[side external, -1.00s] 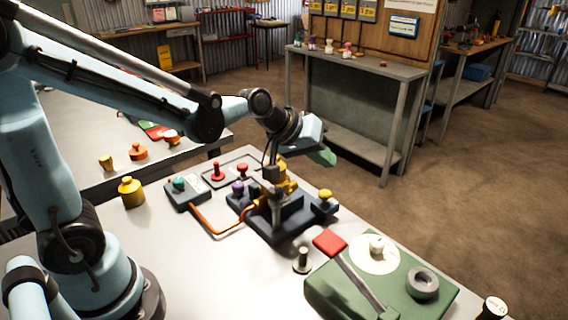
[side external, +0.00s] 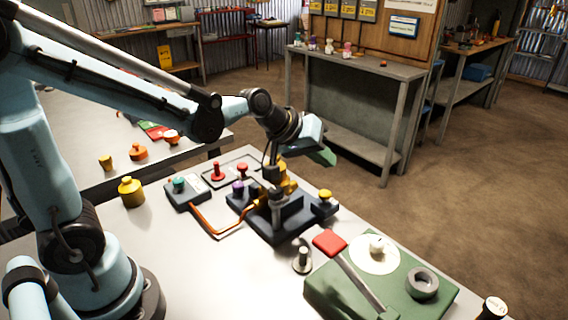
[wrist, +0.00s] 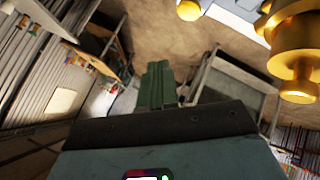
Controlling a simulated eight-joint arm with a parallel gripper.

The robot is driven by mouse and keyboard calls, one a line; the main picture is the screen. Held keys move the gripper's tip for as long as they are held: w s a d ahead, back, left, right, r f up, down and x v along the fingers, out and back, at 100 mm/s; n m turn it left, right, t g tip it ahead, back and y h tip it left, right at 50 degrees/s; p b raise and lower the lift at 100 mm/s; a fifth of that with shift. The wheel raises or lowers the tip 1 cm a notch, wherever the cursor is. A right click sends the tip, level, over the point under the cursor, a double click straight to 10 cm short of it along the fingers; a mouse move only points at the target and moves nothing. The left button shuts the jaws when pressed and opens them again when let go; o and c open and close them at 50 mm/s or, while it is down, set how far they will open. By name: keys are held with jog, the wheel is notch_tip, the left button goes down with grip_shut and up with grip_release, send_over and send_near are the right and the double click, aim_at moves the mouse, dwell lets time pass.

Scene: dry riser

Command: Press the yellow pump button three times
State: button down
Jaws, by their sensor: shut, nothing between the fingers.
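The yellow button (side external: 325,194) sits on a dark blue block at the right end of the dark pump base (side external: 290,228). A brass-yellow fitting (side external: 285,178) stands behind it, partly hidden by dark parts in front. My gripper (side external: 323,156) has green fingers and is above and behind the yellow button, apart from it. In the wrist view my green fingers (wrist: 157,85) are together, with nothing between them. A large brass fitting (wrist: 296,50) fills the upper right there, and a small yellow knob (wrist: 188,9) is cut by the top edge.
Red (side external: 217,171), purple (side external: 238,187) and teal (side external: 179,183) knobs stand left of the base, with an orange hose (side external: 205,225). A green unit with a red-ended lever (side external: 330,243) is in front right. A yellow weight (side external: 131,192) stands left. The table's front left is clear.

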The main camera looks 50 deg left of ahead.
aim_at(321, 193)
dwell(0.4)
notch_tip(321, 193, up, 4)
jog(key=shift+f, duration=0.1)
jog(key=shift+f, duration=0.15)
dwell(0.4)
jog(key=shift+f, duration=4.3)
jog(key=shift+f, duration=0.1)
jog(key=shift+f, duration=0.3)
